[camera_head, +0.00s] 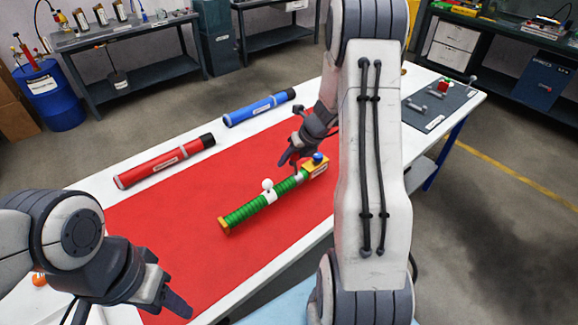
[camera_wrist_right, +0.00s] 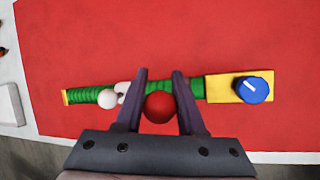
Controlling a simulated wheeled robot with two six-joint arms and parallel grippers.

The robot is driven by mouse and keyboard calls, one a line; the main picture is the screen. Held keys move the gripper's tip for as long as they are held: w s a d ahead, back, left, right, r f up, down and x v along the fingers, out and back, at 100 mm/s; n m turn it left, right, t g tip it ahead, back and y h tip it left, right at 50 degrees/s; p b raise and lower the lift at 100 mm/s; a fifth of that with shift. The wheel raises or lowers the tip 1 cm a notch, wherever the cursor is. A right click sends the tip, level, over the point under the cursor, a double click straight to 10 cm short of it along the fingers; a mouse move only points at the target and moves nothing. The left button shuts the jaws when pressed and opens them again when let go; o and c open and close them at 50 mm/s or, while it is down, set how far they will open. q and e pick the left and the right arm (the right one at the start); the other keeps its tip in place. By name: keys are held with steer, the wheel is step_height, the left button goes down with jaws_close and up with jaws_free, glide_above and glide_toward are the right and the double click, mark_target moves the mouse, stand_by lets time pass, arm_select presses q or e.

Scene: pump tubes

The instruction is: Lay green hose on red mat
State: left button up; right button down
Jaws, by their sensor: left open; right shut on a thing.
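The green hose (camera_head: 245,211) lies diagonally over the red mat (camera_head: 180,240), with a yellow end, a white ball and a yellow block with a blue knob (camera_head: 319,157). The right wrist view also shows the hose (camera_wrist_right: 88,95) and the knob (camera_wrist_right: 252,90) above the mat (camera_wrist_right: 230,35). My right gripper (camera_wrist_right: 159,73) is shut on a red ball (camera_wrist_right: 158,107) at the hose's middle. I cannot tell whether the hose touches the mat. My left gripper (camera_head: 172,292) is open and empty over the mat's near left part.
A red tube (camera_head: 165,162) and a blue tube (camera_head: 260,107) lie on the white table along the mat's far side. A dark tray (camera_head: 440,105) with small parts is at the table's right end. Much of the mat left of the hose is bare.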

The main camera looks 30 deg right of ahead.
step_height(320, 180, down, 2)
steer(key=shift+f, duration=0.2)
steer(key=c, duration=0.5)
jaws_free()
